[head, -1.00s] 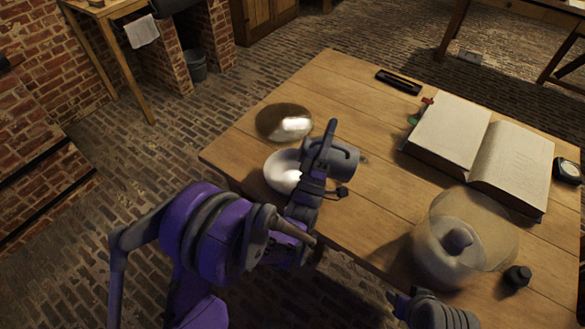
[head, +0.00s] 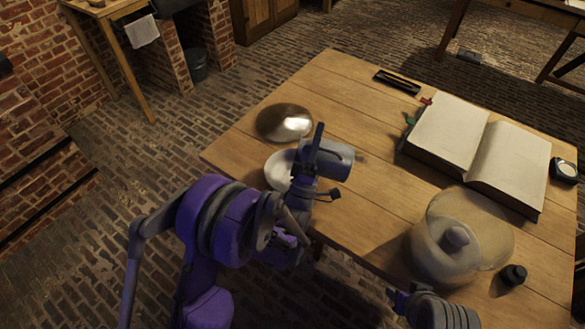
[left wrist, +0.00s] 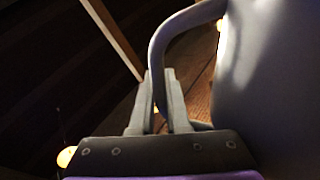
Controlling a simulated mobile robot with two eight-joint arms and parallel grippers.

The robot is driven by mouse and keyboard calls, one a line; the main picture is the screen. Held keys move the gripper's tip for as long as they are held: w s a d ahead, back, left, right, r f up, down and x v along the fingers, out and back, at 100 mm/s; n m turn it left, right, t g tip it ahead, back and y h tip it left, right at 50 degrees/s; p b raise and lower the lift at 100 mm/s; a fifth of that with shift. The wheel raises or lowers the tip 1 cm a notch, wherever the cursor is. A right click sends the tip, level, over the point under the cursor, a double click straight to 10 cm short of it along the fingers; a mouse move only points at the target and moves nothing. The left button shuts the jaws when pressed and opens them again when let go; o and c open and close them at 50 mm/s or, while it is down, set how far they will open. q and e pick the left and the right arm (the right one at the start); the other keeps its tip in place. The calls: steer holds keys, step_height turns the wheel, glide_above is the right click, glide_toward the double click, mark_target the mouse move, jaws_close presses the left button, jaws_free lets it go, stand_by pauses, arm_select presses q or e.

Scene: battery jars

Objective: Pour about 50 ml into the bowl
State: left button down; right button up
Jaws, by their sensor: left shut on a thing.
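A grey metal jug (head: 338,164) is held by my left gripper (head: 312,165) over the table. It looks tilted, lying nearly on its side, just right of the white bowl (head: 277,174). In the left wrist view my left gripper's fingers (left wrist: 160,108) are shut on the jug's curved handle (left wrist: 157,50), and the jug's wall (left wrist: 275,80) fills the right side. My gripper and arm hide part of the bowl and the jug's left end. No stream of liquid shows. My right gripper (head: 400,299) is low at the bottom edge; its fingers are unclear.
A round shiny plate (head: 280,123) lies behind the bowl. An open book (head: 457,140) lies at the right, with a dark pen tray (head: 397,82) at the back. The middle of the table is clear.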

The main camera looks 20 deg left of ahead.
arm_select(q)
steer(key=shift+s+d, duration=0.15)
steer(key=shift+s, duration=0.1)
steer(key=shift+s+a+f+n+y, duration=0.1)
steer(key=shift+a+n+y, duration=0.1)
steer(key=shift+n+y, duration=0.45)
steer(key=shift+s+a+f+n+y, duration=0.1)
steer(key=shift+a+n+y, duration=0.1)
steer(key=shift+n+y, duration=0.4)
steer(key=shift+n, duration=0.35)
steer(key=shift+a+r+n+y, duration=0.1)
steer(key=shift+a+n+y, duration=0.05)
steer(key=shift+n+y, duration=0.2)
steer(key=shift+s+y, duration=0.25)
steer(key=shift+y, duration=0.25)
steer(key=shift+a+r+n+y, duration=0.2)
steer(key=shift+n+y, duration=0.3)
steer(key=shift+n, duration=0.35)
steer(key=shift+f, duration=0.1)
